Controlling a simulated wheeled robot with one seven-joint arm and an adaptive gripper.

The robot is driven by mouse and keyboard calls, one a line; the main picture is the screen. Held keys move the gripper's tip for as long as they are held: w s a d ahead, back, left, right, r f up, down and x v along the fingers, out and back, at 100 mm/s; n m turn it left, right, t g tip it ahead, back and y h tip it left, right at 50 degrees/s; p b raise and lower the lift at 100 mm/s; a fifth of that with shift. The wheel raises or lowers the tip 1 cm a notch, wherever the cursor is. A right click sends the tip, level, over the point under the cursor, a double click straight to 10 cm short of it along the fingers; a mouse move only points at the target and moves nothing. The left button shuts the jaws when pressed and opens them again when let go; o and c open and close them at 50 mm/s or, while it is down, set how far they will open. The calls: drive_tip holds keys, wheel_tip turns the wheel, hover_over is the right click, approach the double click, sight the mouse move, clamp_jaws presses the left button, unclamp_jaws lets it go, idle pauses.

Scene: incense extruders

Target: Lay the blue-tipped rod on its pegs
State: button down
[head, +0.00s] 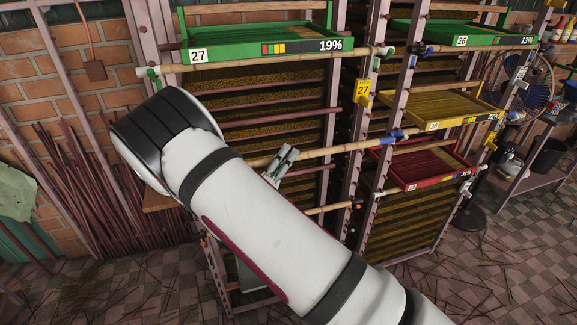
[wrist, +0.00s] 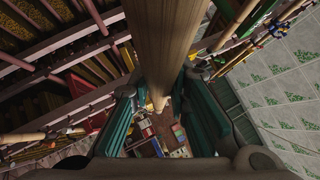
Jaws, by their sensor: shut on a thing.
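The bamboo rod (head: 325,152) runs nearly level in front of the rack, with a blue tip (head: 394,135) at its right end near a rack post. My gripper (head: 282,166) is shut around the rod left of its visible middle. In the wrist view the rod (wrist: 158,45) passes between the two green fingers (wrist: 160,115). My arm hides part of the rod's left side in the head view. The pegs under the rod are too small to make out, so I cannot tell whether it touches them.
Above the rod is a green tray (head: 262,52) marked 27 and 19%. To the right are another green tray (head: 465,40), a yellow tray (head: 440,123) and a red tray (head: 425,182). Rack posts stand close to the rod's right end. A fan (head: 530,82) is further right.

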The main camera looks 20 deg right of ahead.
drive_tip(key=w+f+b, duration=0.4)
drive_tip(key=w+b, duration=0.1)
drive_tip(key=w, duration=0.2)
drive_tip(key=shift+w+b, duration=0.3)
drive_tip(key=shift+b, duration=0.05)
idle(0.4)
drive_tip(key=c, duration=1.1)
unclamp_jaws()
drive_tip(key=shift+s+p, duration=2.75)
drive_tip(key=shift+s, duration=2.3)
drive_tip(key=shift+r, duration=0.1)
